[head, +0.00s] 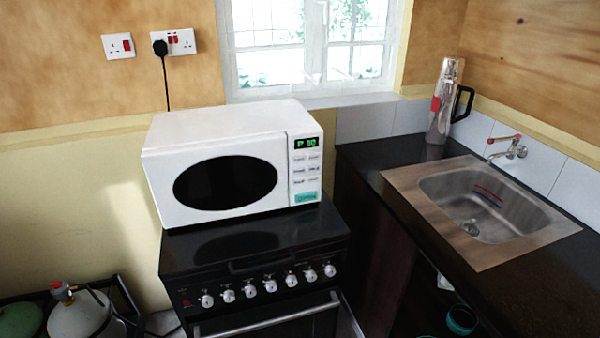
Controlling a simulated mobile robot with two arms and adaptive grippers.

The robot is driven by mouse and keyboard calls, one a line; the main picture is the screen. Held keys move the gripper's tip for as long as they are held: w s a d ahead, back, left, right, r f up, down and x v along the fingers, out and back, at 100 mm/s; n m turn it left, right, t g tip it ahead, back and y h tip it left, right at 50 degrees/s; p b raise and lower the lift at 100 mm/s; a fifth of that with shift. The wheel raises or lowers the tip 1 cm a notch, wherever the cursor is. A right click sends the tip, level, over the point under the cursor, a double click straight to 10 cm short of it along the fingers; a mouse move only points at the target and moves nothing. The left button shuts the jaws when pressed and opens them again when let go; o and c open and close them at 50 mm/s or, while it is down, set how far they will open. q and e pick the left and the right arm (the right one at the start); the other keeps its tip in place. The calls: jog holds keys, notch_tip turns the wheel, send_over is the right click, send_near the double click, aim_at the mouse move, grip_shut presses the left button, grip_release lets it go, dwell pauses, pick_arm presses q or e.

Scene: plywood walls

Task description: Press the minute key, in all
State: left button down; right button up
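A white microwave (220,130) stands on top of a black stove, with its dark oval door window facing me and the door shut. Its control panel (306,190) is at the right of its front. A green lit display (306,142) at the top of the panel shows characters that look like "P 80". Below it are several small pale keys (306,169) in two columns; their labels are too small to read, so I cannot tell which is the minute key. A wide teal key (307,197) is at the bottom. Neither of my grippers is in view.
The black stove (250,250) has a row of white knobs along its front. To the right, a dark counter (365,160) holds a steel sink (480,200) and a silver flask (441,110). Gas cylinders (80,315) stand at the lower left. A black plug (160,48) is in the wall socket.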

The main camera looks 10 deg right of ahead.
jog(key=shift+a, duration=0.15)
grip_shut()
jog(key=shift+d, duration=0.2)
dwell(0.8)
